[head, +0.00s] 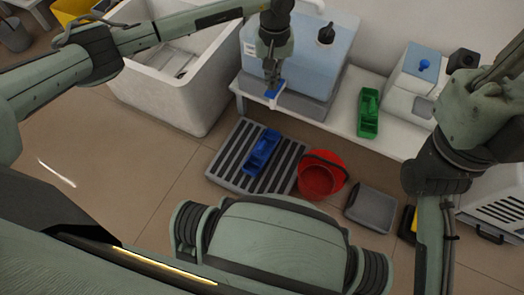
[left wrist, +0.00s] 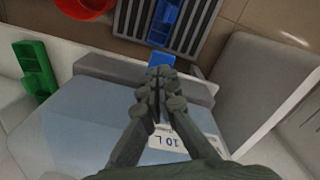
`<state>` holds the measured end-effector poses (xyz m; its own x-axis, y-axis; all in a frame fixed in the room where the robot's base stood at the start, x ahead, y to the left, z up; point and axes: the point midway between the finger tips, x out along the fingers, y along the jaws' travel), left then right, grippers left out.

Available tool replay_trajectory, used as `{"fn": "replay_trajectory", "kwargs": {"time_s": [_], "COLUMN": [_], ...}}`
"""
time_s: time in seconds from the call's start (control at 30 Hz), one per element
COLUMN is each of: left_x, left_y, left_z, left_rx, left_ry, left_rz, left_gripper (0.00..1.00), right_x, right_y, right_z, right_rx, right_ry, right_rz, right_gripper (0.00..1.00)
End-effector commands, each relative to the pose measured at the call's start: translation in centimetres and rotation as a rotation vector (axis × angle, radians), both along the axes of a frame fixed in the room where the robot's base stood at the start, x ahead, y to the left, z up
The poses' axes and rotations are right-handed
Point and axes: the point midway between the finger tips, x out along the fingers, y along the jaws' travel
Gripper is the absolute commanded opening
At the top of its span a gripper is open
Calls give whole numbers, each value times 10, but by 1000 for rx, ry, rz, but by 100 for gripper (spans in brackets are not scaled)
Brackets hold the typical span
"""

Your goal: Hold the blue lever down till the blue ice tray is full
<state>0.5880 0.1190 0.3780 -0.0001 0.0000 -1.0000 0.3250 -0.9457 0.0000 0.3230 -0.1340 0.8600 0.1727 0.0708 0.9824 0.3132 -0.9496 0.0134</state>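The blue lever (head: 274,93) sticks out from the front of a pale blue tank (head: 312,62); it also shows in the left wrist view (left wrist: 161,59). My left gripper (head: 270,84) has its fingers together, with the tips right at the lever, partly covering it. I cannot tell whether it presses the lever down. The blue ice tray (head: 262,152) lies on a grey slatted grate (head: 225,165) on the floor, below and in front of the lever. Its fill level and any water stream cannot be made out. My right gripper (head: 500,66) is at the right edge, partly cut off.
A green tray (head: 368,113) lies on the white bench (head: 343,116) right of the tank. A red bucket (head: 320,178) stands beside the grate, with a grey bin (head: 371,208) further right. A white basin (head: 195,112) is at left. A blue-topped box (head: 425,62) sits at right.

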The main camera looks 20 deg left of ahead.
Motion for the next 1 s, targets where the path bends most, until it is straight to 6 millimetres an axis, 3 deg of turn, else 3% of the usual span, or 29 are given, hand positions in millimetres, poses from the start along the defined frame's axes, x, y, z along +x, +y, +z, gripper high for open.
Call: {"fn": "replay_trajectory", "kwargs": {"time_s": [1.0], "left_x": [0], "left_y": [0], "left_z": [-26], "left_rx": [0], "left_ry": [0], "left_rz": [1], "left_gripper": [0], "right_x": [0], "right_y": [0], "right_z": [-22], "right_rx": [0], "right_ry": [0], "right_rz": [0], "right_gripper": [0]}}
